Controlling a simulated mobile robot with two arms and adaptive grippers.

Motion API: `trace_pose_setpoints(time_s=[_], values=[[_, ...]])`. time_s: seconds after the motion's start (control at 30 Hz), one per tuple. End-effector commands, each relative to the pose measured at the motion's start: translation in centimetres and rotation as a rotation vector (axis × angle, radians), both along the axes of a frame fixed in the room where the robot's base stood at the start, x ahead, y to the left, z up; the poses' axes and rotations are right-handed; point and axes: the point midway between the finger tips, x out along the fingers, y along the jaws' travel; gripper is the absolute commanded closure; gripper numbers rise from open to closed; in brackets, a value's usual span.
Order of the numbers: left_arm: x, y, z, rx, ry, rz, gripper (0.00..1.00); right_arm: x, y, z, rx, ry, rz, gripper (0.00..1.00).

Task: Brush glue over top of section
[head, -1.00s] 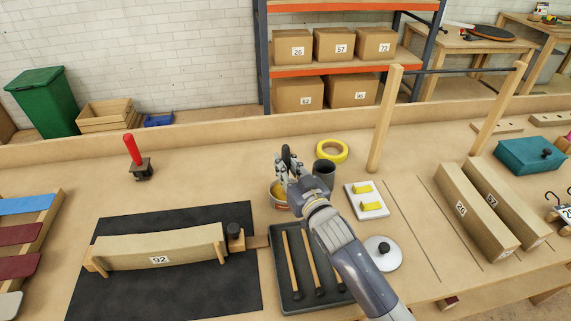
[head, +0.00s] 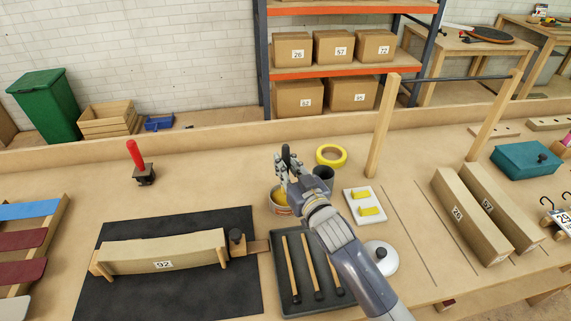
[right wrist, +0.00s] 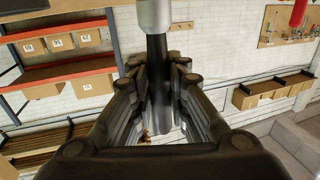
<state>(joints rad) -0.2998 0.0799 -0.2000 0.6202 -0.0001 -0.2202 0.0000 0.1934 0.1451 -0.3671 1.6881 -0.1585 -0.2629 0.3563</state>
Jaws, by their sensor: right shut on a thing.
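The curved wooden section marked 92 (head: 195,247) lies on a black mat (head: 215,292) at the left of the bench. Its top looks bare wood. My right gripper (head: 287,172) is right of the section, at the glue pot (head: 279,197), which shows yellow inside. It is shut on a dark-handled tool, likely the glue brush (head: 286,153). In the right wrist view, the brush's black handle (right wrist: 157,75) runs between the fingers to a pale metal collar. The bristles are hidden in both views. My left gripper is not in view.
A dark tray (head: 290,310) with several wooden-handled tools lies in front of the pot. A dark cup (head: 324,174), yellow tape roll (head: 331,155) and white board (head: 364,194) with yellow pieces stand close by. A black-knobbed stop (head: 236,243) is at the section's right end.

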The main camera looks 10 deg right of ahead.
Motion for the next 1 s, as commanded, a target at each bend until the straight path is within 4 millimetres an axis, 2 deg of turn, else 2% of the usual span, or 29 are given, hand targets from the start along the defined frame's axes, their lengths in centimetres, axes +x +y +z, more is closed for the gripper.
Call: trace_pose_setpoints(time_s=[0.03, 0.5, 1.0], values=[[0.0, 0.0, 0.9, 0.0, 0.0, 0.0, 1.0, 0.0, 0.0, 0.9, 0.001, -0.001, 0.0, 1.0], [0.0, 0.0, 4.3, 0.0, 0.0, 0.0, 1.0, 0.0, 0.0, 4.5, 0.001, -0.002, 0.0, 1.0], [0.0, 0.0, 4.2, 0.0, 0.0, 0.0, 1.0, 0.0, 0.0, 4.4, 0.001, -0.002, 0.0, 1.0]])
